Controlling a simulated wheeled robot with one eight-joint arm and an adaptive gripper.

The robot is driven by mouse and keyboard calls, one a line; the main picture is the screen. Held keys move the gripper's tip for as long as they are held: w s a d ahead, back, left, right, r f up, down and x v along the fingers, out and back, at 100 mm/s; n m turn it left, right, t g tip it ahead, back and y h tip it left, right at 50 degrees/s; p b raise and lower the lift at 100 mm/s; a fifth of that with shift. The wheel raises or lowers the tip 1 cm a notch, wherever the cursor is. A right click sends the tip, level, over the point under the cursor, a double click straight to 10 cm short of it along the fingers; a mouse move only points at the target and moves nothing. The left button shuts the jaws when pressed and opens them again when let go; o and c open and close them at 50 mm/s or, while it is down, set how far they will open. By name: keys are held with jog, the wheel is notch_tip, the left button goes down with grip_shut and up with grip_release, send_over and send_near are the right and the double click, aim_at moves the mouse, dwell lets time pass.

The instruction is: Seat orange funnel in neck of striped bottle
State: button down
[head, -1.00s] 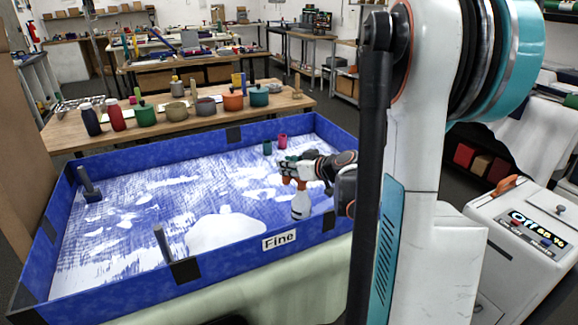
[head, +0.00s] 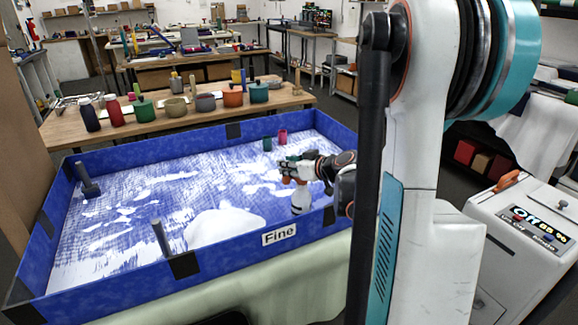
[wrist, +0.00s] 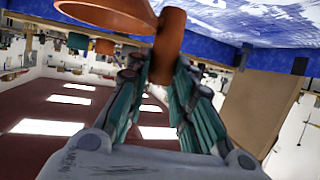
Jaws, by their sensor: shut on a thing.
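My gripper (head: 290,174) is over the right part of the blue-walled tray, near its front wall. In the wrist view my gripper (wrist: 168,85) has its green-sided fingers closed on the upright orange handle of the funnel (wrist: 170,40). The funnel's wide orange cone reaches to the upper left there, cut off by the picture edge. In the head view a small pale bottle (head: 301,208) stands in the tray just below my gripper. It looks upright; its neck is hidden by the gripper and funnel. I cannot tell whether the funnel touches it.
The tray (head: 215,262) has a white-and-blue floor and a "Fine" label. A white mound (head: 225,225) lies left of the bottle. A green cup (head: 267,143) and a pink cup (head: 282,136) are at the back. Grey posts (head: 161,238) stand at the left and front.

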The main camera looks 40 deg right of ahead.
jog(key=c, duration=1.3)
grip_release()
jog(key=v, duration=1.2)
